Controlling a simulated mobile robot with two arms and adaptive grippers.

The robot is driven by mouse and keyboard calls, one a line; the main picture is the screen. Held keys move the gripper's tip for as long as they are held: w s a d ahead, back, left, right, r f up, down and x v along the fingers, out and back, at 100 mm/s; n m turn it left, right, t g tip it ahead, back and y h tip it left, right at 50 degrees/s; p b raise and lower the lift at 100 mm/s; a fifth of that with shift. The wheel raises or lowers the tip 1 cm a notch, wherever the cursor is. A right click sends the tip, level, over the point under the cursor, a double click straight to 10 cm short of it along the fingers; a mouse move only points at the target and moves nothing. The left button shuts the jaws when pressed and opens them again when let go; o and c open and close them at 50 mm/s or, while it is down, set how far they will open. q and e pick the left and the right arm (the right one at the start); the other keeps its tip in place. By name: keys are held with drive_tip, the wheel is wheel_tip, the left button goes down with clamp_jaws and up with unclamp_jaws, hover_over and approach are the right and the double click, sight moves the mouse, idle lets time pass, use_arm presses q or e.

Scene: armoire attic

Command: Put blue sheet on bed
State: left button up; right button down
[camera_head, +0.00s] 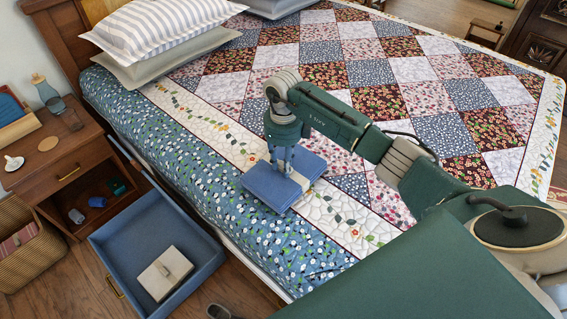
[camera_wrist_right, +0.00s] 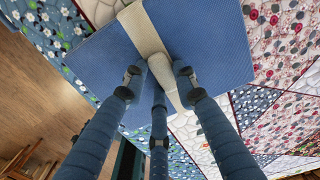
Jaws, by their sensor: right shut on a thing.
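The folded blue sheet (camera_head: 268,189) has a cream band around it. It is over the near side of the bed (camera_head: 318,52), on or just above the patchwork quilt; I cannot tell whether it touches. My right gripper (camera_head: 287,168) points down and is shut on the sheet at its cream band. In the right wrist view the three fingers of the gripper (camera_wrist_right: 160,85) close around the band, with the blue sheet (camera_wrist_right: 208,40) spread flat on both sides. My left gripper is not in view.
Pillows (camera_head: 165,28) lie at the head of the bed. A wooden nightstand (camera_head: 65,165) and a wicker basket (camera_head: 30,255) stand at the left. A blue-lined open drawer (camera_head: 130,235) with a cream banded bundle (camera_head: 165,272) is beside the bed. Most of the quilt is clear.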

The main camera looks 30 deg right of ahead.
drive_tip(key=shift+f, duration=0.2)
drive_tip(key=c, duration=1.4)
unclamp_jaws()
drive_tip(key=shift+f, duration=0.15)
drive_tip(key=shift+o, duration=0.2)
drive_tip(key=shift+r, duration=0.5)
wheel_tip(320, 180, up, 11)
drive_tip(key=b, duration=0.1)
drive_tip(key=shift+r+b, duration=0.15)
drive_tip(key=shift+b, duration=0.25)
